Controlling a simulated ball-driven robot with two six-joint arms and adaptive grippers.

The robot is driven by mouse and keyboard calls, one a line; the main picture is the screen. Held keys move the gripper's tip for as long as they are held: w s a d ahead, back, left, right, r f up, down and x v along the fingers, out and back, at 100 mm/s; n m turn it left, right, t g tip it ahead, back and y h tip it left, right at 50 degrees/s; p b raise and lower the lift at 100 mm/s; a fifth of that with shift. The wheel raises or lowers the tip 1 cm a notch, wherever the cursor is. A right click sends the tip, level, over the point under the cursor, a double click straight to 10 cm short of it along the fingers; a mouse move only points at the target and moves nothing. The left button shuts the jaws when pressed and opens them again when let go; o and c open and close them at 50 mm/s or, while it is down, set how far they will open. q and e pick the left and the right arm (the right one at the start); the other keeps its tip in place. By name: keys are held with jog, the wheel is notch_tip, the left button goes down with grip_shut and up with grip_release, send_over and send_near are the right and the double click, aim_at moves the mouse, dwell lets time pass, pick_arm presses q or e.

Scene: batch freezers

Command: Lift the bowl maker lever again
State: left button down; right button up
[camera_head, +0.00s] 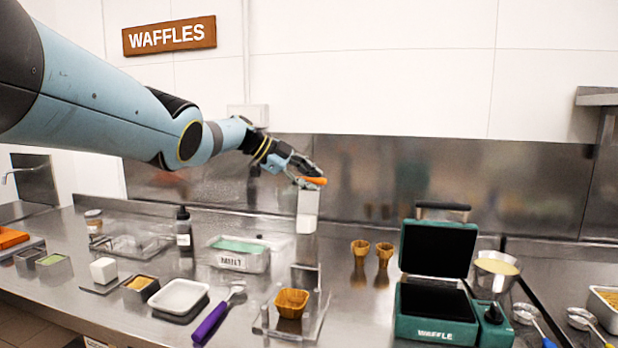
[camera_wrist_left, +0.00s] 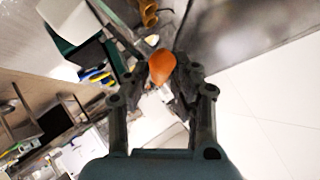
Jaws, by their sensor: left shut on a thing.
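The bowl maker (camera_head: 318,318) stands on the counter in the lower middle of the head view, with a brown waffle bowl (camera_head: 291,303) on its base. Its upper part, a pale block (camera_head: 307,208), is raised well above the bowl. The orange lever handle (camera_head: 317,181) is at the top. My left gripper (camera_head: 306,176) is shut on this handle. In the left wrist view the orange handle (camera_wrist_left: 161,66) sits between the fingertips. My right gripper is not in view.
A green waffle maker (camera_head: 437,250) stands open to the right. Two waffle cones (camera_head: 372,256) stand behind. A purple-handled scoop (camera_head: 218,315), a white dish (camera_head: 180,297) and a labelled mint tub (camera_head: 238,254) are to the left. The air around the raised arm looks clear.

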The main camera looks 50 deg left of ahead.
pick_arm(q)
jog(key=shift+s+f, duration=0.1)
jog(key=shift+f, duration=0.45)
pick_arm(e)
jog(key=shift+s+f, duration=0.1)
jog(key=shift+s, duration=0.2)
pick_arm(q)
jog(key=c, duration=1.3)
grip_release()
jog(key=shift+d, duration=0.1)
jog(key=shift+o, duration=0.3)
jog(key=shift+w, duration=0.35)
jog(key=shift+r, duration=0.1)
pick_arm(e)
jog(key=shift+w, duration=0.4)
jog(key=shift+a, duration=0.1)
pick_arm(q)
jog(key=shift+a, duration=0.25)
